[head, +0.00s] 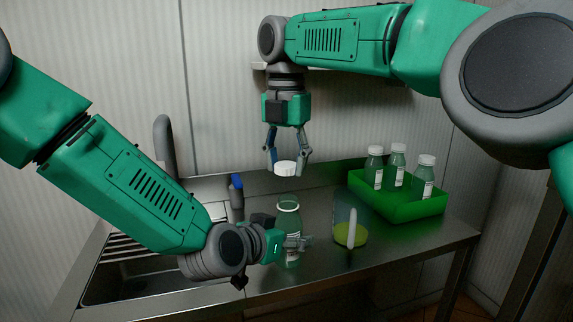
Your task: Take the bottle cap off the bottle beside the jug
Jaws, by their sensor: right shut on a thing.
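A green bottle (288,208) with a pale, uncapped neck stands on the steel counter. The jug (342,214), clear with yellow-green at its base and a pale upright handle, stands just right of it. My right gripper (287,163) is shut on the white bottle cap (285,169) and holds it above the bottle, clear of the neck. My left gripper (299,243) is at the bottle's lower body, with a finger across its front. Its other finger is not clear, so I cannot tell its grip.
A green crate (405,211) with three capped bottles (397,163) stands at the back right. A sink (125,278) with a grey tap (163,142) is at the left. The counter's right front is clear.

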